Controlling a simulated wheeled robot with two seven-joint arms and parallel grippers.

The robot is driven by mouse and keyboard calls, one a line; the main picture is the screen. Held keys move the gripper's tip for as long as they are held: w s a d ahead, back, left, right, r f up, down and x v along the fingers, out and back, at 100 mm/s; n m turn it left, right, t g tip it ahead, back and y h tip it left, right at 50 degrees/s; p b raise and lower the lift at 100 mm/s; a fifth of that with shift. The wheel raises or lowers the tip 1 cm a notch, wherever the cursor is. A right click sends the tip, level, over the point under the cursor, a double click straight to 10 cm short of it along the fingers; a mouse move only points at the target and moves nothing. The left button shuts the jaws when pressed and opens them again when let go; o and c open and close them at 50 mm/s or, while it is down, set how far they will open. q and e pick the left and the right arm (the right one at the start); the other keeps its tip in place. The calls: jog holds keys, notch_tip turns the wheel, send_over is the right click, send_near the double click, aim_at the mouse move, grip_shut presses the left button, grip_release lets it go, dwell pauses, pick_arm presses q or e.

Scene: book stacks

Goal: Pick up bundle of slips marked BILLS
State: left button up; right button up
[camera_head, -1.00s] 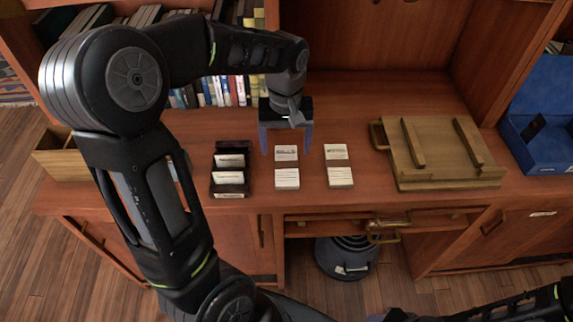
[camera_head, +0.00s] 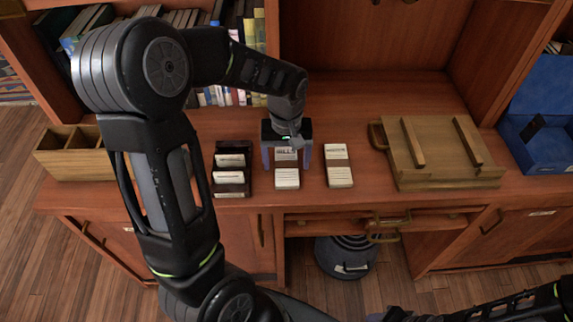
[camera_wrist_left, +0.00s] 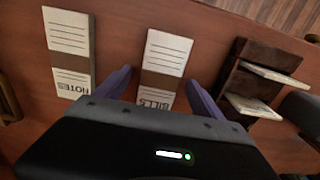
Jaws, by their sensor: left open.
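The bundle of slips marked BILLS (camera_head: 287,178) lies flat on the wooden desk, white with a brown band. In the left wrist view its BILLS label (camera_wrist_left: 153,99) is nearest my gripper. My left gripper (camera_head: 286,165) is open, pointing down over the bundle's far end. In the left wrist view, the fingers of my left gripper (camera_wrist_left: 158,88) stand on either side of the bundle, with a gap to each side. Whether the fingertips touch the desk cannot be told. My right gripper is not in view; only part of an arm shows at bottom right.
A dark slip holder (camera_head: 231,190) stands close on the left. A wooden board with two bars (camera_head: 440,170) and a blue box (camera_head: 548,128) lie farther right. Desk behind is clear.

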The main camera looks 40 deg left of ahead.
aim_at(286, 165)
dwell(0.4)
pick_arm(q)
jog(key=c, duration=1.5)
jog(key=shift+r, duration=0.1)
notch_tip(286, 165, up, 10)
jog(key=shift+f, duration=0.1)
